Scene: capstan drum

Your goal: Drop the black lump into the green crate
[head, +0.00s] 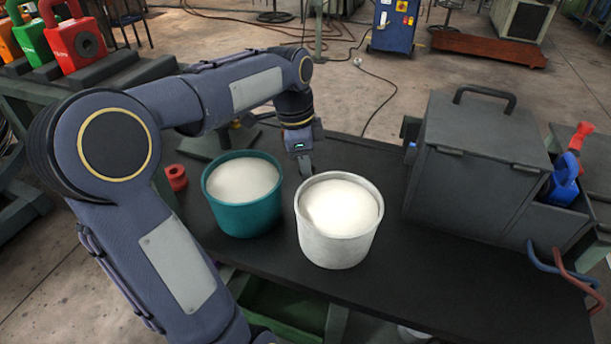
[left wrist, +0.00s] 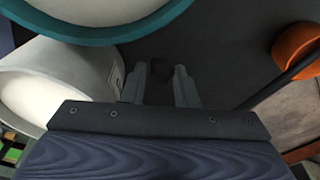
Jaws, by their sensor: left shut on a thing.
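The black lump (left wrist: 162,68) is a small dark piece between the fingertips of my left gripper (left wrist: 160,84) in the left wrist view. The gripper is shut on it. In the head view my left gripper (head: 305,166) points down just behind the white bucket, above the dark tabletop. The lump cannot be made out there. A green box-like thing (head: 290,302), which looks like the green crate, shows low under the table's front edge, partly hidden by the table. My right gripper is in neither view.
A teal bucket (head: 244,216) and a white bucket (head: 338,246), both with pale contents, stand on the table (head: 440,280) near the gripper. A red spool (head: 176,178) lies left. A large grey lidded box (head: 470,180) stands right. An orange object (left wrist: 296,46) shows in the left wrist view.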

